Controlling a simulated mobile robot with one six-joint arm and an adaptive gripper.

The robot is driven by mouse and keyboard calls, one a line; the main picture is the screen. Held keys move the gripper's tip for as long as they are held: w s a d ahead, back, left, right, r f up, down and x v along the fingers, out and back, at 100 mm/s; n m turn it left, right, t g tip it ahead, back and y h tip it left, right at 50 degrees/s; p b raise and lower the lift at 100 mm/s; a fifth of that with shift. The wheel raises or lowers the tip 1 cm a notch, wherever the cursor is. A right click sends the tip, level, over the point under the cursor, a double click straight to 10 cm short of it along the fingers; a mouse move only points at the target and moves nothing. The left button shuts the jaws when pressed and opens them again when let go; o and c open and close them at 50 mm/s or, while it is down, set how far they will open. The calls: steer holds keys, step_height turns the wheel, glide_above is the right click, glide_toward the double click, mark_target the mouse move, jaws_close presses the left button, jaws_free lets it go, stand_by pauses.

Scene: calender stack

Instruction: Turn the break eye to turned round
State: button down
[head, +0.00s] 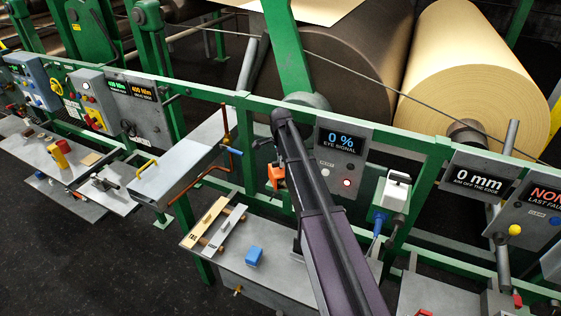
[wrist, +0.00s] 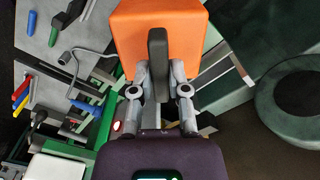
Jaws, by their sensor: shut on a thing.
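The break eye (head: 276,174) is an orange block left of the eye signal display in the head view, partly behind my arm. In the wrist view the break eye (wrist: 132,36) fills the top middle, with a dark upright bar on its near side. My gripper (wrist: 159,78) has a finger on each side of this bar and is shut on it. In the head view my arm hides the gripper. The eye signal display (head: 341,141) reads 0 %. A red-white light glows below it.
A green rail (head: 235,98) runs across behind the work. A shelf (head: 222,262) below carries a blue block (head: 254,256) and two slim bars. A white-topped device (head: 391,195) stands to the right. Large rolls (head: 468,75) lie behind a thin cable.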

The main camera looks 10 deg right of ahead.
steer(key=m, duration=0.4)
steer(key=shift+m, duration=2.3)
steer(key=c, duration=0.6)
jaws_free()
steer(key=shift+w, duration=0.1)
steer(key=shift+n, duration=0.4)
